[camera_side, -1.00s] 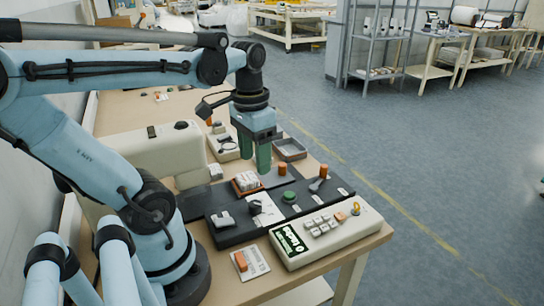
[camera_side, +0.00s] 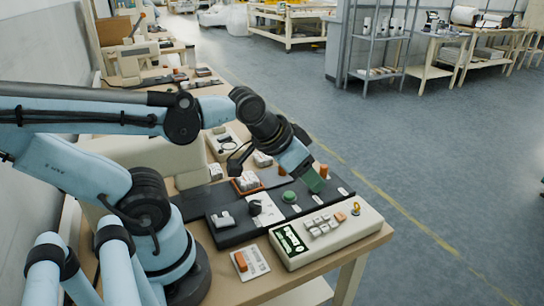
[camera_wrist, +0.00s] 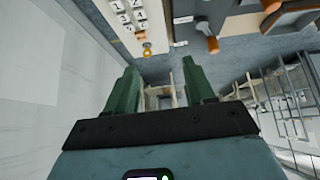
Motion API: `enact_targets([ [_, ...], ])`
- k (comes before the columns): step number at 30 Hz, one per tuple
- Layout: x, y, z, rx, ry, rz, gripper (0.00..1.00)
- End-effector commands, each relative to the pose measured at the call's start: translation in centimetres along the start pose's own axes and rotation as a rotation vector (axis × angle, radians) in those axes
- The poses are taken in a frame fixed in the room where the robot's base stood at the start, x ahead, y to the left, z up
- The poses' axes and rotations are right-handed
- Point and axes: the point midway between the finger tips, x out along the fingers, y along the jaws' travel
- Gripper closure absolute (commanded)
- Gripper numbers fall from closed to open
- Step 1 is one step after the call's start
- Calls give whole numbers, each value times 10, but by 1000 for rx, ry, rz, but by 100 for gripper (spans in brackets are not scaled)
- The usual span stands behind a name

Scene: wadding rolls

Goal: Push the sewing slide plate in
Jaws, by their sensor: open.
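A long dark machine bed (camera_side: 235,236) lies on the table in the side view. A flat grey plate (camera_side: 273,180) behind its controls may be the slide plate; I cannot tell for sure, and my arm partly covers it. An orange knob (camera_side: 323,171) stands at the bed's right end, beside my gripper (camera_side: 316,184). My gripper tilts down to the right over that end, and I cannot tell if it touches anything. In the wrist view my gripper (camera_wrist: 159,63) has its green fingers apart with nothing between them. An orange-tipped grey lever (camera_wrist: 213,44) lies ahead, right of the fingers.
A cream keypad box (camera_side: 325,232) with a yellow ring (camera_side: 356,209) stands in front of the bed. The floor right of the table is open.

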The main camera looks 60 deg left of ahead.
Motion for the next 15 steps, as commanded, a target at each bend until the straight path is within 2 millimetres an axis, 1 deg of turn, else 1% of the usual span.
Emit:
enact_targets([
  [1, 0, 0, -1, 2, -3, -2, 55],
  [5, -2, -5, -11, 26, -39, -15, 75],
  [9, -4, -16, -34, 90, -131, -40, 96],
  [10, -4, -19, -40, 107, -156, -45, 100],
  [15, 0, -38, -70, 196, -299, -67, 100],
])
